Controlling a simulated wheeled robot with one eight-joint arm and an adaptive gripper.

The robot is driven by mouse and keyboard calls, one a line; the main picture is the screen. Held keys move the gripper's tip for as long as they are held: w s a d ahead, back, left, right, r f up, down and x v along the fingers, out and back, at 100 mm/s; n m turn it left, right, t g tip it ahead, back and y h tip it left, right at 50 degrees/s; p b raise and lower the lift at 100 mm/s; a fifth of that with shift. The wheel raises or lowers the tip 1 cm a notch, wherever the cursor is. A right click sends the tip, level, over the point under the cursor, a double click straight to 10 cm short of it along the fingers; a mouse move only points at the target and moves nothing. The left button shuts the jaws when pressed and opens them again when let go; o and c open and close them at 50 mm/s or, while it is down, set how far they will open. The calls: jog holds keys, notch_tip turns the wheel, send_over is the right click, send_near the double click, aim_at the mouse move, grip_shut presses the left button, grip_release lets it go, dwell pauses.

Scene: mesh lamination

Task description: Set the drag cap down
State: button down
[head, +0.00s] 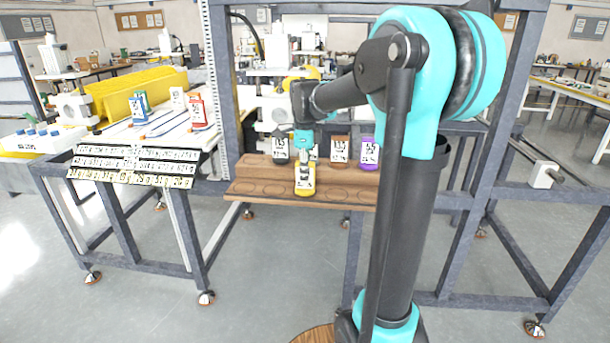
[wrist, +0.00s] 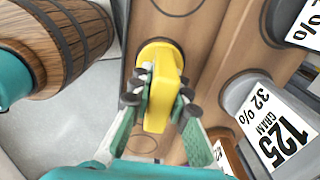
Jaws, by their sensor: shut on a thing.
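The yellow drag cap (head: 304,178) with a white label is upright at the front step of the wooden rack (head: 255,190). My gripper (head: 304,150) reaches it from above and behind. In the wrist view the teal and grey fingers (wrist: 160,100) are shut on the sides of the yellow cap (wrist: 160,75). Its round base is at the wooden step, over or in one of the round recesses. I cannot tell whether it bears fully on the wood. The label is hidden in the wrist view.
On the rack's back step stand a dark grey cap (head: 280,148), a brown cap (head: 340,150) and a purple cap (head: 369,152). Empty round recesses lie on both sides of the yellow cap.

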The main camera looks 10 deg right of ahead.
jog(key=c, duration=1.5)
grip_release()
jog(key=shift+f, duration=0.1)
jog(key=shift+o, duration=0.2)
notch_tip(320, 180, up, 12)
jog(key=shift+r, duration=0.15)
